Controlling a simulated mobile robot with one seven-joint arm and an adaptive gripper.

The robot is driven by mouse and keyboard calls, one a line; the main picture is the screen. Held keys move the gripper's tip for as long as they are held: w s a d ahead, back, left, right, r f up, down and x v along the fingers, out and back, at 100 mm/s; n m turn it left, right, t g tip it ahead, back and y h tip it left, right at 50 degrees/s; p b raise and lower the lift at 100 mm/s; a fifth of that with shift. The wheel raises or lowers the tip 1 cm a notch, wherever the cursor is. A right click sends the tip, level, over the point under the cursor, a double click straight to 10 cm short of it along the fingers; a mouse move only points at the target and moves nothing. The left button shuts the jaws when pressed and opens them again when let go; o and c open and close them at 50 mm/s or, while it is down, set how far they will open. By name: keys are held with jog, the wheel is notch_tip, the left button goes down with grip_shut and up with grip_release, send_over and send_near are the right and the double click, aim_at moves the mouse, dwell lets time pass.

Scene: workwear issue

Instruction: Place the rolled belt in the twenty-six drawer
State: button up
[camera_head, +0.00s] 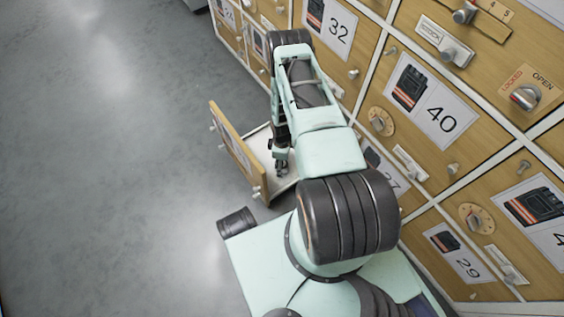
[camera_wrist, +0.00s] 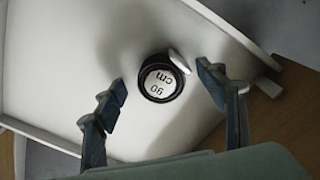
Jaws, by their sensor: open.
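The rolled belt (camera_wrist: 160,84) is a dark coil with a white "90 cm" label on top and a pale tab at its edge. In the wrist view it lies on the white floor of an open drawer (camera_wrist: 60,50). My gripper (camera_wrist: 161,82) is open, with one dark finger on each side of the belt, apart from it. In the head view, the drawer (camera_head: 238,150) is pulled out, and my gripper (camera_head: 279,158) is inside it. The number on its front cannot be read. My arm hides part of the drawer and the cabinet behind.
The cabinet holds closed wooden drawers with number cards, including 32 (camera_head: 330,28), 40 (camera_head: 432,107) and 29 (camera_head: 460,258). Knobs, dials and latches stick out from their fronts. Grey floor (camera_head: 110,160) to the left is clear.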

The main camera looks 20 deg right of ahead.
notch_tip(320, 180, up, 12)
jog(key=p, duration=0.4)
jog(key=shift+r+p, duration=0.15)
jog(key=shift+p, duration=0.15)
jog(key=shift+w, duration=0.1)
